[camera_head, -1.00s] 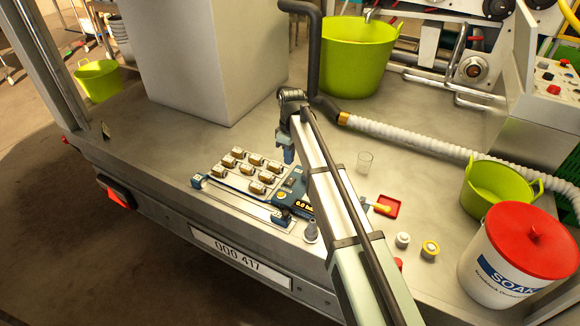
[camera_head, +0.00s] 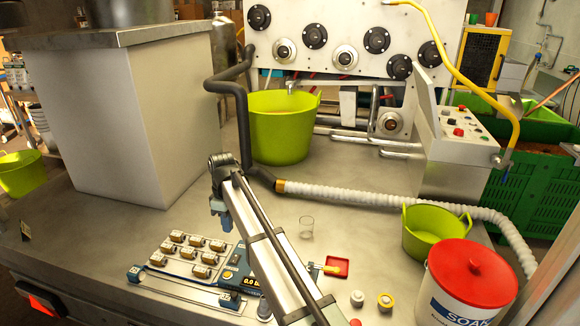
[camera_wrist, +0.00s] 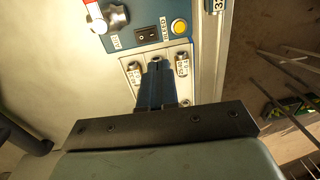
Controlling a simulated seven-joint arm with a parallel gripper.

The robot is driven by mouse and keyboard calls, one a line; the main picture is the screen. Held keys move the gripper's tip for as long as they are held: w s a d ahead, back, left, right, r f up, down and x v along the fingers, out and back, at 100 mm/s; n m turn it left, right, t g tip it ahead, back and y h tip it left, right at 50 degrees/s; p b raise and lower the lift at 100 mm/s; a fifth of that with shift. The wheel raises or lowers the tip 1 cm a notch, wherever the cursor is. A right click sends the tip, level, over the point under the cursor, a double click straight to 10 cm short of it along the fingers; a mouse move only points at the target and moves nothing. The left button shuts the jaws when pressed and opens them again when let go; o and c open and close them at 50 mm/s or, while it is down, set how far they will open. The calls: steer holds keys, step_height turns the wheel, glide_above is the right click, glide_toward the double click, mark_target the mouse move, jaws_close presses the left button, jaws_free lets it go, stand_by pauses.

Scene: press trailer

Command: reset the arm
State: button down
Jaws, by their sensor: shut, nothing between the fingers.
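My gripper (camera_head: 219,207) hangs at the end of my arm, in the middle of the head view, above the trailer's metal deck (camera_head: 110,225). In the wrist view the two blue fingers (camera_wrist: 158,70) are together with nothing visible between them. Beyond the fingers lies a blue control panel (camera_wrist: 150,30) with a black switch and a yellow button. In the head view the tray of several small brown-and-white pieces (camera_head: 192,254) and its blue instrument (camera_head: 235,276) lie below and in front of the gripper, partly hidden by my arm.
A clear glass (camera_head: 306,228), a red dish (camera_head: 337,267) and two small jars stand right of my arm. A large pale box (camera_head: 120,120) fills the left.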

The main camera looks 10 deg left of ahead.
steer(key=s+a+f+m+g, duration=0.2)
steer(key=s+a+f+m, duration=0.5)
steer(key=s+a+f, duration=1.15)
steer(key=s+d+f, duration=0.3)
steer(key=s+f, duration=0.3)
steer(key=f, duration=0.2)
steer(key=s+d+f, duration=0.3)
steer(key=s+f, duration=0.3)
steer(key=f, duration=0.2)
steer(key=w+d+f+n+t+h, duration=0.1)
steer(key=w+d+f+n+t, duration=0.15)
steer(key=d+f, duration=1.05)
steer(key=w+d+f+n+t, duration=0.15)
steer(key=d+f+n, duration=0.25)
steer(key=d+f, duration=0.9)
steer(key=s+d+r+m+g+h, duration=0.1)
steer(key=d+m, duration=0.1)
steer(key=d, duration=1.2)
steer(key=s+d+r+m+g+h, duration=0.1)
steer(key=s+d+r+m+g, duration=0.1)
steer(key=d, duration=1.2)
steer(key=s+d+r+m+g+y, duration=0.1)
steer(key=s+d+r+m+g, duration=0.1)
steer(key=s+d+r+m, duration=0.2)
steer(key=s+d+r+m+g+y, duration=0.2)
steer(key=s+d+r+m, duration=0.3)
steer(key=d+m, duration=0.4)
steer(key=shift+s+d+r+m+g, duration=0.15)
steer(key=shift+s+r+m+g, duration=0.15)
steer(key=shift+r+m+g, duration=0.1)
